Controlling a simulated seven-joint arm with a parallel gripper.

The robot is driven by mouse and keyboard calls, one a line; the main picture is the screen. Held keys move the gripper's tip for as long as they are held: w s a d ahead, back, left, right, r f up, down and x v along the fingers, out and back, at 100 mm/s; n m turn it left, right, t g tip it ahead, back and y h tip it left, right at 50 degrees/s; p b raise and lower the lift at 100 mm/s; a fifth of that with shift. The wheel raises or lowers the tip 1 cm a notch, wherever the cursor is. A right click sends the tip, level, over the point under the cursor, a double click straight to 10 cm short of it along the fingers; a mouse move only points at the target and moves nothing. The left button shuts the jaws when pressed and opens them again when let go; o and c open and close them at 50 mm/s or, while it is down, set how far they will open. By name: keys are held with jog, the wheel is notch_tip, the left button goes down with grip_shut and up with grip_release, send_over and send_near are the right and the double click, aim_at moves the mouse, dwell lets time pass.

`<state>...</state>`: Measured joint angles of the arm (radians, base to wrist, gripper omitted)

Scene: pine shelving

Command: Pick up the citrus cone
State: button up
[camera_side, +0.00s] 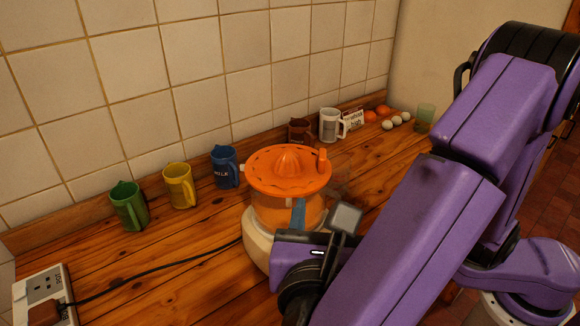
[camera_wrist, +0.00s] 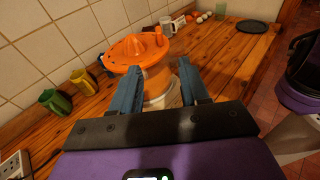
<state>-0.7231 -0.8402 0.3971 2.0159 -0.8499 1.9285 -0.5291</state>
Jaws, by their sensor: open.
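The orange citrus cone (camera_side: 289,163) sits point up in the middle of the round orange top (camera_side: 262,182) of a juicer with a pale base (camera_side: 257,240). In the wrist view the cone (camera_wrist: 131,45) shows beyond the fingertips, up and slightly left. My gripper (camera_wrist: 152,75) is open, with one blue finger on each side and nothing between the fingertips. The juicer's body (camera_wrist: 158,85) shows past the gap. In the side view my gripper is at the juicer's near right side, lower than the cone; only part of a blue finger (camera_side: 298,215) shows there.
Green (camera_side: 128,205), yellow (camera_side: 180,186) and blue (camera_side: 225,167) jugs stand left along the tiled wall. A brown jug (camera_side: 300,131), a white mug (camera_side: 331,125), eggs, oranges and a green glass (camera_side: 425,118) stand behind. A cable runs from a socket (camera_side: 42,290) towards the juicer. The front left worktop is mostly clear.

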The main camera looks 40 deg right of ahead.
send_near(322, 161)
jog(key=x, duration=0.4)
jog(key=shift+w+d, duration=0.15)
jog(key=shift+d, duration=0.25)
jog(key=shift+x, duration=2.75)
jog(key=shift+w+a, duration=0.1)
jog(key=shift+a, duration=0.05)
jog(key=shift+c, duration=0.3)
grip_shut()
